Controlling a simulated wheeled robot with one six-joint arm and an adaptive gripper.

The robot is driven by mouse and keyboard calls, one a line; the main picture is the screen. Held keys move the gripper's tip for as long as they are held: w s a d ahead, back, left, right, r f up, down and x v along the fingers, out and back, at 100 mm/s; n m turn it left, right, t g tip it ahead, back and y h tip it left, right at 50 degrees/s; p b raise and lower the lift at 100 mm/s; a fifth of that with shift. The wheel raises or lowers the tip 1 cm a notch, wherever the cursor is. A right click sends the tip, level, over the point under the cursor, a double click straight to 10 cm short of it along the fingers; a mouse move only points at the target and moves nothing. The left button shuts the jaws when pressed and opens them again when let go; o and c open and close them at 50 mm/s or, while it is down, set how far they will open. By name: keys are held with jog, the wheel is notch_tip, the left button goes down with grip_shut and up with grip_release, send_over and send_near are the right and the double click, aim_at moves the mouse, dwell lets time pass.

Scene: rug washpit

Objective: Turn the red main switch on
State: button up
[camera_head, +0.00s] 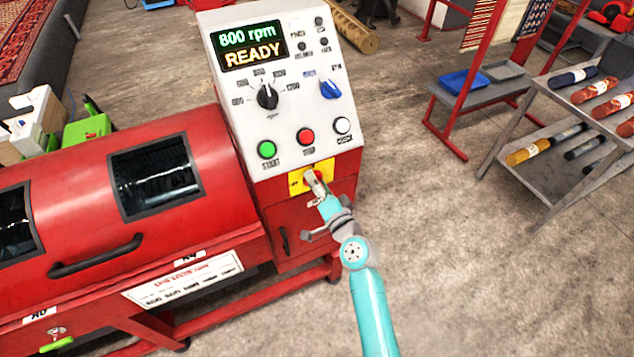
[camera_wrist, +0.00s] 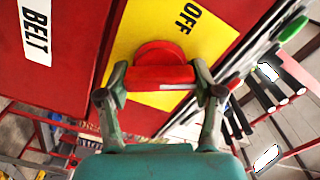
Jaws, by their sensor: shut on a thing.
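The red main switch (camera_wrist: 160,74) sits on a yellow plate (camera_wrist: 140,35) marked "OFF", seen close in the wrist view. In the head view the yellow plate (camera_head: 296,183) is on the lower front of the red machine's control panel, and my gripper mostly hides the switch. My gripper (camera_wrist: 160,86) is shut on the switch's red handle, with one finger at each end of it. In the head view my gripper (camera_head: 314,184) reaches the plate from the lower right. The display (camera_head: 247,45) is lit and reads "800 rpm READY".
Above the switch are a green START button (camera_head: 267,149), a red STOP button (camera_head: 305,136), a white button (camera_head: 342,125), a black dial (camera_head: 267,95) and a blue selector (camera_head: 330,88). A rack of rolled rugs (camera_head: 560,140) stands at right. The floor between is clear.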

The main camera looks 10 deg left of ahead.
jog(key=m, duration=0.5)
jog(key=shift+f+m, duration=0.1)
jog(key=shift+m, duration=0.3)
dwell(0.4)
jog(key=o, duration=1.2)
jog(key=shift+c, duration=0.2)
jog(key=shift+s+d, duration=0.1)
jog(key=v, duration=1.1)
jog(key=shift+s+d, duration=0.25)
jog(key=shift+f, duration=0.1)
